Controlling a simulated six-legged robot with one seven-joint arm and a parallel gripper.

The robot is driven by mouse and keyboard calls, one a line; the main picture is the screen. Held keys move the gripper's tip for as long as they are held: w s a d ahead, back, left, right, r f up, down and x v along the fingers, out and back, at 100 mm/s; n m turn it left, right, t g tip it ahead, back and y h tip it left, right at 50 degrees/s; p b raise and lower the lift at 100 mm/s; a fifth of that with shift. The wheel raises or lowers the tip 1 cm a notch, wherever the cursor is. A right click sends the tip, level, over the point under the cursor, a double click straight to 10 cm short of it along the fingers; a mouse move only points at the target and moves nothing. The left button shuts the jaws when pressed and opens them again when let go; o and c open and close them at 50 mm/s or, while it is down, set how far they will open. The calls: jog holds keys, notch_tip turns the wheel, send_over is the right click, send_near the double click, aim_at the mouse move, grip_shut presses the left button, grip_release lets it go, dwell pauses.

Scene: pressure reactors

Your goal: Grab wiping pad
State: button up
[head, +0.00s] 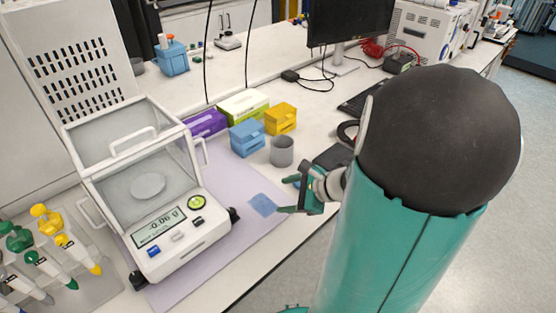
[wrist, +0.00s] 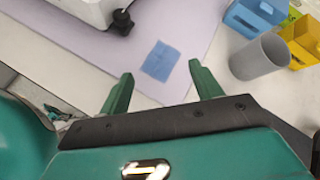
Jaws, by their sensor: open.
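The wiping pad (head: 263,205) is a small blue square lying flat on the pale purple mat, to the right of the balance. In the wrist view the pad (wrist: 160,61) lies beyond my fingertips, roughly in line with the gap between them. My gripper (head: 287,194) is open and empty, just right of the pad in the head view. Its two green fingers also show in the wrist view (wrist: 160,80), spread apart. No finger visibly touches the pad. The gap in height between fingers and pad is hard to tell.
The balance (head: 178,249) stands left of the pad on the mat (head: 225,186). A grey cup (head: 281,151), a blue box (head: 247,138) and a yellow box (head: 280,119) stand behind the pad. Pipettes (head: 50,245) stand at far left. The bench's front edge runs close by.

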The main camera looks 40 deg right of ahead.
jog(key=s+d+f+m+t+h, duration=0.1)
jog(key=d+m, duration=0.2)
jog(key=d, duration=0.1)
jog(key=s+d+f+m+t+h, duration=0.1)
jog(key=s+d+m+h, duration=0.1)
jog(key=d+m, duration=0.1)
jog(key=s+d+f+m+t+h, duration=0.1)
jog(key=d+m, duration=0.3)
jog(key=d, duration=0.1)
jog(key=shift+s+d+f+t+h, duration=0.1)
jog(key=shift+s+d+t+h, duration=0.1)
jog(key=shift+s+t+h, duration=0.15)
jog(key=shift+w+d+f, duration=0.1)
jog(key=shift+d, duration=0.05)
jog(key=x, duration=1.3)
jog(key=shift+w, duration=0.25)
jog(key=c, duration=0.6)
